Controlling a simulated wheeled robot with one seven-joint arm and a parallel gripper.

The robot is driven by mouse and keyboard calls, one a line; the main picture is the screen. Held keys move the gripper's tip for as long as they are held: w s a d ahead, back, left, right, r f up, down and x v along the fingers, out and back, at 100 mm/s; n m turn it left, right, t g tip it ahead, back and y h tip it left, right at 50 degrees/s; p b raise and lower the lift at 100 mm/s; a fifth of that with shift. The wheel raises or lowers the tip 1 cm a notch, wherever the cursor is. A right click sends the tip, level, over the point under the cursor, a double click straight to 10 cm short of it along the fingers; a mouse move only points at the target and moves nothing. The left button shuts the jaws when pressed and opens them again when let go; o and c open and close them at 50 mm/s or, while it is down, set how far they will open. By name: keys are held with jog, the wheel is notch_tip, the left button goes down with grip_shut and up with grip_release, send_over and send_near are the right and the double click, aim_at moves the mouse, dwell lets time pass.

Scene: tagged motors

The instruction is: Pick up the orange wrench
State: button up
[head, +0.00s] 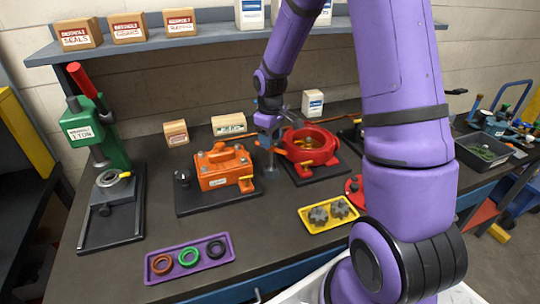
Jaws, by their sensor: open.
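I cannot make out an orange wrench in the head view. The most orange thing is a blocky tagged motor unit (224,167) on a black base plate left of centre. My gripper (271,150) points down in the gap between this orange unit and a round red housing (311,146). Its jaws are open and small in the view. I cannot tell whether they touch either thing. Something yellowish shows inside the red housing. My purple arm hides part of the bench on the right.
A green press (97,135) with a red handle stands at the left. A purple tray (190,258) holds rings, and a yellow tray (328,214) holds grey gears. A shelf (215,38) with boxes runs along the back. The front middle of the dark bench is clear.

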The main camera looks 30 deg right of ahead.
aim_at(271, 151)
jog(key=shift+s+f, duration=0.15)
jog(key=shift+f, duration=2.45)
grip_shut()
